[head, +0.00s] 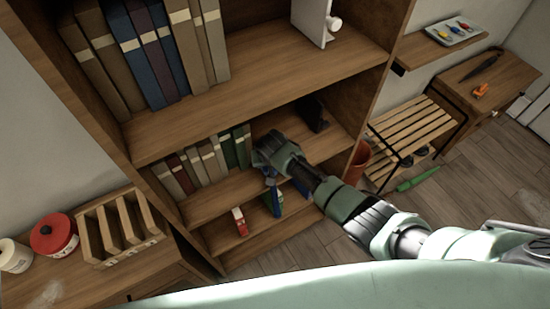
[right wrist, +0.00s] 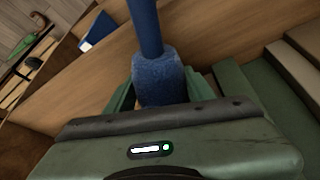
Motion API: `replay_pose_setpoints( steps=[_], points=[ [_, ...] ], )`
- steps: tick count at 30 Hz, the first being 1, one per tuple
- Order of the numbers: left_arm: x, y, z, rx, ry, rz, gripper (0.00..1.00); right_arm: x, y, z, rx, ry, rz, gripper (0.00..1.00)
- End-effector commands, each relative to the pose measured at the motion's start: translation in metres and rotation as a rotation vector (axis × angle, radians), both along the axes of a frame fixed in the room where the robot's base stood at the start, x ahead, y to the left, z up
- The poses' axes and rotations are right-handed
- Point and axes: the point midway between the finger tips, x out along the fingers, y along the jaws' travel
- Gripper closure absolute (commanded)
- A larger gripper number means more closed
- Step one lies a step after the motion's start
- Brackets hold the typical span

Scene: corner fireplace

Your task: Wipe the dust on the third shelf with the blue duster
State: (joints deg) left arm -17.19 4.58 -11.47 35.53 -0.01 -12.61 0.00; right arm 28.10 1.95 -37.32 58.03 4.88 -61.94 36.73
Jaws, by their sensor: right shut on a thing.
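The wooden bookcase (head: 262,62) fills the middle of the head view, with several shelf boards. My right gripper (head: 270,165) reaches in from the right at the board with the shorter books. In the right wrist view its jaws (right wrist: 160,88) are shut on the blue duster (right wrist: 158,75), around a thick, rough-surfaced blue part. A thinner smooth blue shaft runs up from it and out of the frame. In the head view only a bit of blue shows below the gripper. I cannot make out dust on the shelf. My left gripper is not in view.
Short books (head: 205,160) stand left of the gripper, and a dark object (head: 312,113) stands at the back right of that board. A red-and-white box (head: 240,221) sits on the board below. A slatted bench (head: 415,135) and a terracotta pot (head: 357,160) stand to the right.

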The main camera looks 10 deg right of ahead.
Motion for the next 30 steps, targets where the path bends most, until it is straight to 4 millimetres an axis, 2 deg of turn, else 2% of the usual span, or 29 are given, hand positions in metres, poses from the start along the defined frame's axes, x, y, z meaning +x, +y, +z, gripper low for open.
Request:
replay_pose_setpoints(
  steps=[4,10,21,30],
  points=[
    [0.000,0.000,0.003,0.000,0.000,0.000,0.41,-0.004,0.008,0.000,0.001,0.004,0.000,0.89],
    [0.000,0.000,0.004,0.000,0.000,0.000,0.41,-0.003,0.005,-0.001,0.000,0.002,-0.001,0.89],
    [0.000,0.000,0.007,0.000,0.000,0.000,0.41,0.008,-0.023,0.001,-0.001,0.001,-0.002,0.89],
    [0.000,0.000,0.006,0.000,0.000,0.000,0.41,0.013,-0.034,0.001,-0.001,0.000,-0.002,0.89]
  ],
)
